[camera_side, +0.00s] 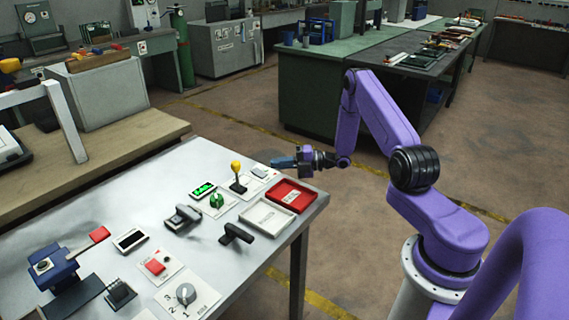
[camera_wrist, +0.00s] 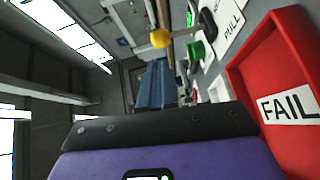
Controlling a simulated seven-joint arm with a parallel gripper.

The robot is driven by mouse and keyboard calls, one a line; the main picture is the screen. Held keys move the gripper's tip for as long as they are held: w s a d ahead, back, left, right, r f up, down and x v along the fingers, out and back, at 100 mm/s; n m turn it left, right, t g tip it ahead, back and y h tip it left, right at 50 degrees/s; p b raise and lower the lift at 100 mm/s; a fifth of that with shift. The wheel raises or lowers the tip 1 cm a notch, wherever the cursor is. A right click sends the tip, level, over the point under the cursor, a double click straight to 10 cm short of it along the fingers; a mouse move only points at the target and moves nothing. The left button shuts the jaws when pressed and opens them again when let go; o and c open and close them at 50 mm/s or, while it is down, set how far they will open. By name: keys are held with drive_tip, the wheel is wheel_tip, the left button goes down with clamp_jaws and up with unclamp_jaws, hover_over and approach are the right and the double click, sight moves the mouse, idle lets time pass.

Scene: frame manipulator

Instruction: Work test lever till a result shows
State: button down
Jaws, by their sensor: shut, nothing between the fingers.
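The test lever is a black stick with a yellow ball knob (camera_side: 237,167), standing roughly upright on a pale plate at the far side of the table. Its yellow knob (camera_wrist: 160,38) also shows in the wrist view, beyond my fingers, near a "PULL" label (camera_wrist: 232,14). My gripper (camera_side: 274,163) is to the right of the knob, apart from it. Its blue fingers (camera_wrist: 155,84) are shut and empty. A small display (camera_side: 203,190) beside the lever is lit green, its marks too small to read. A green knob (camera_side: 216,200) sits near it.
A red tray (camera_side: 311,198), labelled "FAIL" in the wrist view (camera_wrist: 245,75), lies at the table's right edge below my gripper. A white tray (camera_side: 267,232) is beside it. A dark T-handle (camera_side: 236,234), a grey knob (camera_side: 186,293) and a blue vise (camera_side: 55,270) stand further left or nearer.

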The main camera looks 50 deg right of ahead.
sight(237, 175)
drive_tip(key=x, duration=0.9)
drive_tip(key=shift+w+a, duration=0.2)
drive_tip(key=shift+w+r+m+g+h, duration=0.15)
drive_tip(key=shift+w+m+g+h, duration=0.25)
drive_tip(key=shift+w+g, duration=0.6)
drive_tip(key=shift+w+r+m+g+h, duration=0.15)
drive_tip(key=shift+w+m+g+h, duration=0.25)
drive_tip(key=shift+w, duration=0.95)
